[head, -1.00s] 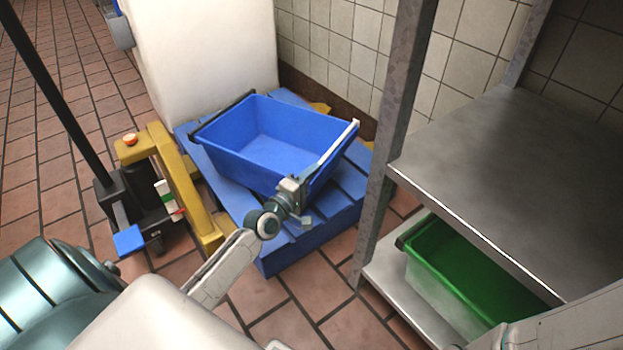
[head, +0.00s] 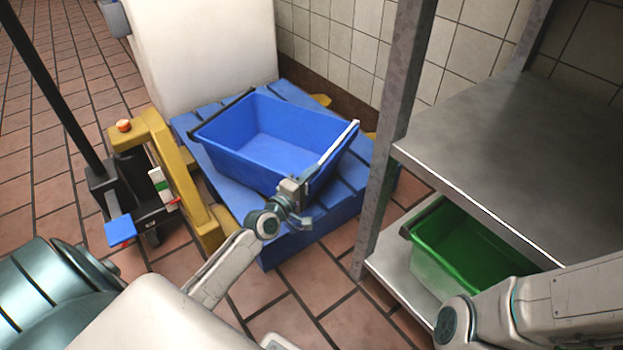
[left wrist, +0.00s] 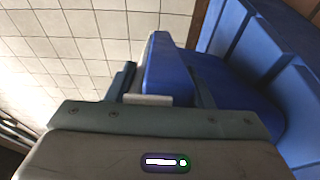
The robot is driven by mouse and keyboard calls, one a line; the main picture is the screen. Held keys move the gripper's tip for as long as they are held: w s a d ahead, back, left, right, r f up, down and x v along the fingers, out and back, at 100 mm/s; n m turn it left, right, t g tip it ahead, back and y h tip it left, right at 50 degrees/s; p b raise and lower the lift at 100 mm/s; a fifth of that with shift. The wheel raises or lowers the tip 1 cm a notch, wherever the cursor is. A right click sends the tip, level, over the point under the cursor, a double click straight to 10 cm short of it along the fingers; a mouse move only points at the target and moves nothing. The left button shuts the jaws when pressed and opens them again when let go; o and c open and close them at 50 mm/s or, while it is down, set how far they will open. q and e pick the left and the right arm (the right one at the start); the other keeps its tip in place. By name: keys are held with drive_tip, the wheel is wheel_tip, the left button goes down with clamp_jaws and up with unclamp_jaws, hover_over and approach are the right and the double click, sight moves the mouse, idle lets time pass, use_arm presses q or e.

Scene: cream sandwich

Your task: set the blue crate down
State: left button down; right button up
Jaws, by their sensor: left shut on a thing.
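The blue crate (head: 235,150) is open at the top and looks empty. It hangs tilted or sits over the blue pallet (head: 300,242); I cannot tell whether its underside touches. My left gripper (head: 302,191) is shut on the crate's near right rim. In the left wrist view the left gripper (left wrist: 148,99) grips the edge of the crate (left wrist: 165,66). My right arm enters the head view at the lower right, but its gripper is out of view.
A yellow pallet jack (head: 165,165) with a black handle stands left of the pallet. A large white block (head: 205,50) is behind. A metal shelf (head: 490,150) stands close on the right, with a green crate (head: 465,245) on its lower level. Tiled floor is free at the left.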

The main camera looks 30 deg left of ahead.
use_arm(q)
drive_tip(key=c, duration=0.7)
unclamp_jaws()
drive_tip(key=shift+s, duration=0.1)
drive_tip(key=s, duration=0.4)
drive_tip(key=s+a+p, duration=0.1)
drive_tip(key=s, duration=0.6)
drive_tip(key=shift+s+a+r, duration=0.1)
drive_tip(key=shift+s+a, duration=0.1)
drive_tip(key=shift+s, duration=0.2)
